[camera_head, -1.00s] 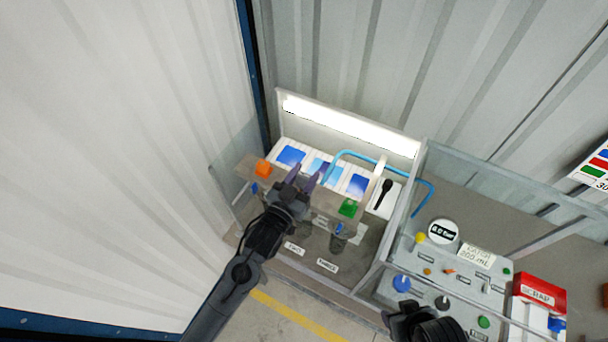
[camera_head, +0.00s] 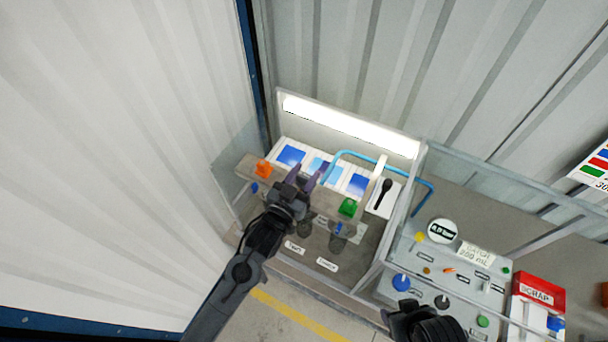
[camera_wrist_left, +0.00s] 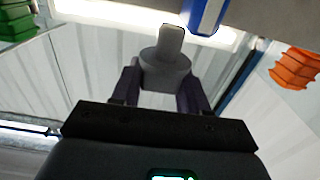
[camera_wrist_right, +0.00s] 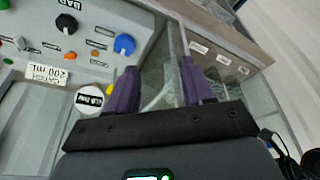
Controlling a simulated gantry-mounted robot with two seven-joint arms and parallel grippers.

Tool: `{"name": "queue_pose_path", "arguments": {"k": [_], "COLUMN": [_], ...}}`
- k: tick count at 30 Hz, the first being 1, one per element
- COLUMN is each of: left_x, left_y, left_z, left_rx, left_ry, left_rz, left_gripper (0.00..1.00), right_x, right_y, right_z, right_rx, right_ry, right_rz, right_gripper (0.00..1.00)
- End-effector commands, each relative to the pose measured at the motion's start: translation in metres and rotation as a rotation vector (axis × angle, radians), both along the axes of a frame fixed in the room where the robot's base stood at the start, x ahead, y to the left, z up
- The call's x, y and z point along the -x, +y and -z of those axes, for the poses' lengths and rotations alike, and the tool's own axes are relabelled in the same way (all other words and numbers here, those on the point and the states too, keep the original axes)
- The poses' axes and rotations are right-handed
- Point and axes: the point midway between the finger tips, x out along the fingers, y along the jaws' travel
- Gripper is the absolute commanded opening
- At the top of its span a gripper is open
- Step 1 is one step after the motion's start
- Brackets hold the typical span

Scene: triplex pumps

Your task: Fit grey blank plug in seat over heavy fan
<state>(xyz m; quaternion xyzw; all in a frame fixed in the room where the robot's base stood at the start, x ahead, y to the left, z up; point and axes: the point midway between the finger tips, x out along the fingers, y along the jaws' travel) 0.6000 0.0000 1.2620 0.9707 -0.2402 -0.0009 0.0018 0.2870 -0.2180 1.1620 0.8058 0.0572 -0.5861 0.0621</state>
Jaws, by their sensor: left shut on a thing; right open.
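My left gripper (camera_head: 303,180) is at a grey-brown bar (camera_head: 325,206), between an orange part (camera_head: 263,169) and a green part (camera_head: 348,207) on it. In the left wrist view, my left gripper (camera_wrist_left: 164,92) is shut on the grey blank plug (camera_wrist_left: 167,66), its narrow end pointing away from me. A blue cylindrical piece (camera_wrist_left: 207,14) is close beside the plug's tip. The plug is not clear in the head view. I cannot tell which spray is the heavy fan, and the seat is hidden. My right gripper (camera_wrist_right: 160,90) is open and empty.
A bent blue pipe (camera_head: 362,156) rises behind the bar. Blue picture panels (camera_head: 291,156) line the back. A control panel (camera_head: 428,292) with knobs and a round gauge (camera_head: 442,231) stands right, near a red scrap box (camera_head: 540,291). Clear walls enclose the bench.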

Motion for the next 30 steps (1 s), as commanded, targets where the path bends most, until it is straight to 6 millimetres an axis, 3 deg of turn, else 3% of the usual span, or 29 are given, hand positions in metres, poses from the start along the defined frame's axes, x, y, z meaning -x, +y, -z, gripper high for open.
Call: {"name": "queue_pose_path", "arguments": {"k": [30], "left_x": [0.0], "left_y": [0.0], "left_z": [-0.0004], "left_rx": [0.0], "left_ry": [0.0], "left_rz": [0.0], "left_gripper": [0.14], "right_x": [0.0], "right_y": [0.0009], "right_z": [-0.0065], "right_rx": [-0.004], "right_ry": [0.001], "right_rz": [0.003], "right_gripper": [0.52]}}
